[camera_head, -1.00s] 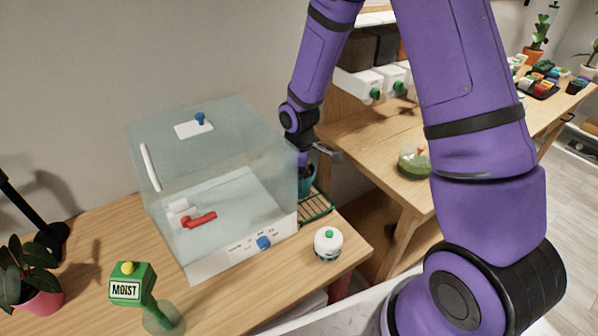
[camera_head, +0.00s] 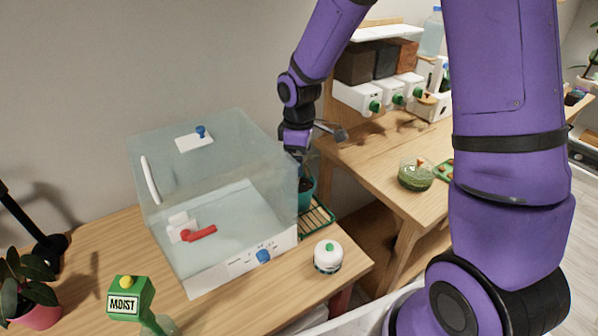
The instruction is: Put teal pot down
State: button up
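The teal pot (camera_head: 308,193) stands upright at the back of the green slatted rack (camera_head: 318,218), close to the right wall of the clear box. The box hides part of its left side, and dark contents show inside it. My gripper (camera_head: 299,160) points down just above the pot. Its fingers are small and partly lost against the clear box, so I cannot tell whether they are open or touch the pot.
The clear box (camera_head: 215,190) fills the table left of the rack. A white jar (camera_head: 328,257) stands in front of the rack. A green MOIST meter (camera_head: 131,298) and a pink-potted plant (camera_head: 38,312) are at left. A bowl (camera_head: 416,177) sits on the right bench.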

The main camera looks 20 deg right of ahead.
jog(key=s+d+r+m+t, duration=0.1)
jog(key=s+d+r+m, duration=0.15)
jog(key=s+r, duration=0.55)
jog(key=s+d+r+m+t, duration=0.2)
jog(key=s+r+m, duration=0.1)
jog(key=r, duration=0.8)
jog(key=s+d+r+m+t, duration=0.1)
jog(key=s+r+m, duration=0.1)
jog(key=s, duration=0.5)
jog(key=s+d+r+m+t, duration=0.1)
jog(key=s+r+m, duration=0.2)
jog(key=s, duration=0.5)
jog(key=shift+d+r+m, duration=0.2)
jog(key=shift+r+m, duration=0.15)
jog(key=shift+r, duration=0.35)
